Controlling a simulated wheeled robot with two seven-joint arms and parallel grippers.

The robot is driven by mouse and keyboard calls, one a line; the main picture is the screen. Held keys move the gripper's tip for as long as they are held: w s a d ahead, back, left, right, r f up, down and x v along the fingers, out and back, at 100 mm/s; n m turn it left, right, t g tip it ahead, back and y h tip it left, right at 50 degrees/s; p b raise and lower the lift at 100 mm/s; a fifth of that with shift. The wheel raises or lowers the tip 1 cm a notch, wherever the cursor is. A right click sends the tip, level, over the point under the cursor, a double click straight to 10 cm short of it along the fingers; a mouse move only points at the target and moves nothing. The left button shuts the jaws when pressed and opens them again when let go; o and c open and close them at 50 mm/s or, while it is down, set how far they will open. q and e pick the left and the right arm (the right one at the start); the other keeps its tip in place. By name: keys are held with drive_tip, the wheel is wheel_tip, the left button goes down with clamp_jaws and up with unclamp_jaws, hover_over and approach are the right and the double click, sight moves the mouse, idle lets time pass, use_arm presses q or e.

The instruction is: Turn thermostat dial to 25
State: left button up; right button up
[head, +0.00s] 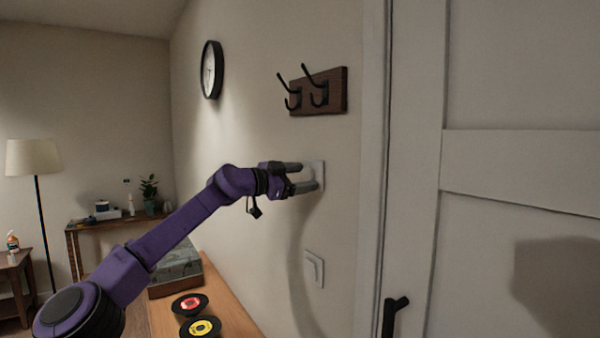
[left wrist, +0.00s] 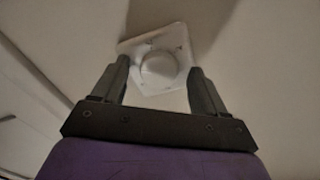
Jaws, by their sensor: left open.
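The thermostat (head: 319,172) is a small pale square plate on the wall, partly hidden behind my left gripper in the head view. My left gripper (head: 308,178) reaches it from the left, with its fingers open at the plate. In the left wrist view the white plate (left wrist: 176,46) carries a round white dial (left wrist: 158,68). The dial sits between the two open fingers of my left gripper (left wrist: 157,72), with a gap visible on each side. The numbers on the dial are too small and dim to read. My right gripper is in neither view.
A coat rack (head: 333,92) with two dark hooks is above the thermostat, and a light switch (head: 314,268) is below. A door (head: 520,160) with a black handle (head: 394,314) is at right. A wooden sideboard (head: 228,312) with records runs below my arm.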

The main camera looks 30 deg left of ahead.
use_arm(q)
drive_tip(key=shift+w+f, duration=0.1)
drive_tip(key=c, duration=1)
drive_tip(key=shift+c, duration=0.2)
drive_tip(key=shift+f+m+b, duration=0.15)
drive_tip(key=shift+m+b, duration=0.95)
drive_tip(key=shift+b, duration=0.15)
drive_tip(key=m+b, duration=0.1)
drive_tip(key=m, duration=0.1)
drive_tip(key=shift+m+b, duration=0.35)
drive_tip(key=shift+m, duration=0.05)
drive_tip(key=m+b, duration=0.1)
drive_tip(key=m, duration=0.2)
drive_tip(key=shift+r+m+b, duration=0.2)
drive_tip(key=shift+m+b, duration=0.1)
drive_tip(key=shift+m, duration=1.8)
